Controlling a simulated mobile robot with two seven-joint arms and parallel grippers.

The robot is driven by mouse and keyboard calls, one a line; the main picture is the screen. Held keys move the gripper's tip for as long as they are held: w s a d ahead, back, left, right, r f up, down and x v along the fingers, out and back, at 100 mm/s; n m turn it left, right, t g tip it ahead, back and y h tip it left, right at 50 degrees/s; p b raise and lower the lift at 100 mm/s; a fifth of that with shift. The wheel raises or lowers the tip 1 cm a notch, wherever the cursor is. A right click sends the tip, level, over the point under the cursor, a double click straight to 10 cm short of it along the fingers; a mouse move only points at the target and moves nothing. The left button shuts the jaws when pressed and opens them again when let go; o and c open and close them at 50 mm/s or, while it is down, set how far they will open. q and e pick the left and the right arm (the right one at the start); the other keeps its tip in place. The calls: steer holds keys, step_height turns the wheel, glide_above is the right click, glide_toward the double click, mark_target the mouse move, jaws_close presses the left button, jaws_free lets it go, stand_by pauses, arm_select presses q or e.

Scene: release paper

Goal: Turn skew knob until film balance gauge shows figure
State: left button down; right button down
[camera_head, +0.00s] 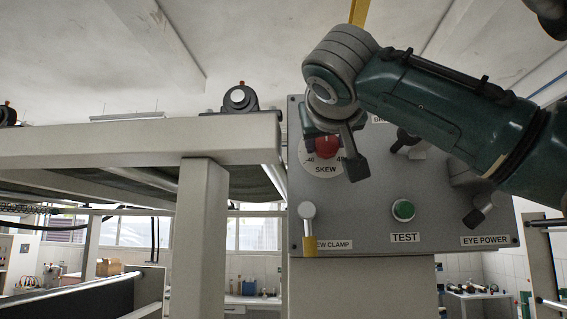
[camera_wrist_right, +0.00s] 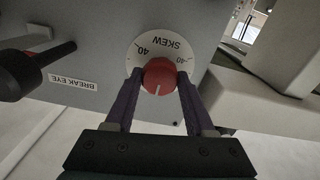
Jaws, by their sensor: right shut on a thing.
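The red skew knob (camera_head: 327,147) sits on a white dial (camera_head: 318,171) marked 40 at both sides, on the grey control panel (camera_head: 360,215). My right gripper (camera_wrist_right: 161,82) is shut on the knob, one finger on each side of it. In the head view the gripper (camera_head: 331,143) reaches in from the upper right and covers the top of the dial. In the wrist view the knob (camera_wrist_right: 159,74) shows a white pointer line, directed away from the word SKEW. I see no film balance gauge in either view. My left gripper is not in view.
The skew clamp lever (camera_head: 308,213), with a yellow end, hangs below the dial. A green TEST button (camera_head: 403,210) and an EYE POWER switch (camera_head: 484,206) sit to the right. A black break eye lever (camera_wrist_right: 38,72) juts out beside the gripper. A machine frame (camera_head: 200,225) stands left.

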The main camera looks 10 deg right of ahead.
steer(key=shift+f+m+b, duration=0.25)
steer(key=shift+m+b, duration=0.05)
steer(key=shift+b, duration=0.4)
steer(key=m+b, duration=0.3)
steer(key=b, duration=0.2)
steer(key=shift+f+m, duration=0.15)
steer(key=shift+m, duration=0.15)
steer(key=m+b, duration=0.1)
steer(key=m, duration=0.2)
steer(key=shift+m+b, duration=0.3)
steer(key=shift+b, duration=0.1)
steer(key=m, duration=0.3)
steer(key=shift+r+m+b, duration=0.25)
steer(key=shift+m+b, duration=0.05)
steer(key=shift+b, duration=0.05)
steer(key=shift+d, duration=0.1)
steer(key=shift+m, duration=0.3)
steer(key=shift+c, duration=1.3)
jaws_free()
steer(key=shift+r, duration=0.1)
